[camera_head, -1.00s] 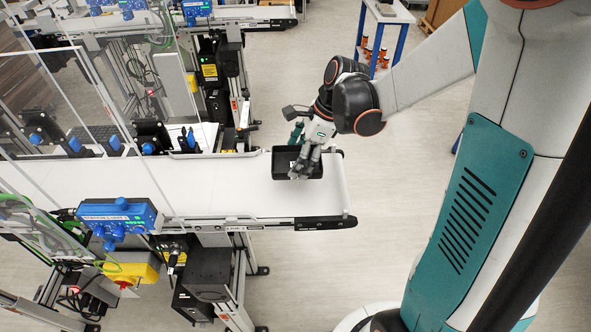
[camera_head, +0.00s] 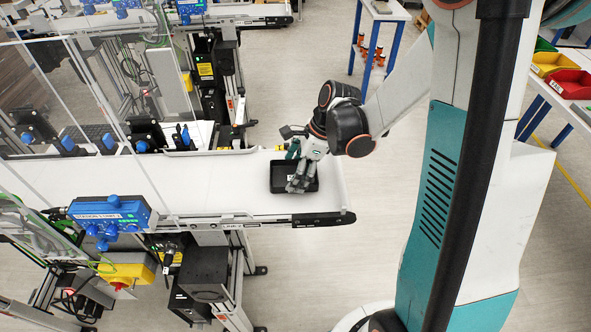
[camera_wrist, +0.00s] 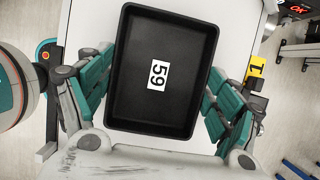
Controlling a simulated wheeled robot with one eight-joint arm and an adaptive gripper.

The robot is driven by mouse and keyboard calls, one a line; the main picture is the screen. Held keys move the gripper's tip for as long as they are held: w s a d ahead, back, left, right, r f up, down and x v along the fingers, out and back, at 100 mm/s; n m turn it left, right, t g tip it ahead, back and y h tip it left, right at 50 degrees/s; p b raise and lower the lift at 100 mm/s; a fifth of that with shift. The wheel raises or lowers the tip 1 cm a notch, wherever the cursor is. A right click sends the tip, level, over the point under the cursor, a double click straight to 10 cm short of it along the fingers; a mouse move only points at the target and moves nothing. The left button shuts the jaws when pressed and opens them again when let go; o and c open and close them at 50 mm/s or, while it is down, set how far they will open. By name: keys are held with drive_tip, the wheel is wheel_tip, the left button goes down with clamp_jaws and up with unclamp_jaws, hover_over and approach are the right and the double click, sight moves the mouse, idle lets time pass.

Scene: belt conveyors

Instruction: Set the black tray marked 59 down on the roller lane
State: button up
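The black tray marked 59 (camera_head: 276,188) is over the white belt near its right end in the head view; I cannot tell whether it touches the belt. It is empty and level, and in the wrist view the tray (camera_wrist: 160,112) shows its white 59 label on the floor. My gripper (camera_head: 301,180) is above it. In the wrist view my gripper (camera_wrist: 162,98) has teal fingers along both long sides of the tray, shut on it; the fingertips are partly hidden. I cannot make out a roller lane.
The white belt conveyor (camera_head: 235,200) runs left behind a clear screen. A blue control box (camera_head: 112,214) stands at its near edge. At the right, a table holds a red bin (camera_head: 570,84) and a yellow bin (camera_head: 552,64). The floor between is open.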

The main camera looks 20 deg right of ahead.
drive_tip(key=o, duration=0.4)
drive_tip(key=shift+c, duration=0.2)
drive_tip(key=shift+r, duration=0.2)
drive_tip(key=p+v, duration=0.3)
drive_tip(key=v, duration=0.9)
drive_tip(key=a+f+h+b, duration=0.1)
drive_tip(key=f, duration=0.1)
drive_tip(key=w+a+f+h+b, duration=0.1)
drive_tip(key=a+f, duration=0.1)
drive_tip(key=a+f+g+h, duration=0.1)
drive_tip(key=f, duration=0.1)
drive_tip(key=shift+w+a+f+b, duration=0.2)
drive_tip(key=shift+w+a+b, duration=0.15)
drive_tip(key=shift+b, duration=0.05)
drive_tip(key=shift+f+b, duration=0.75)
drive_tip(key=shift+f, duration=1.95)
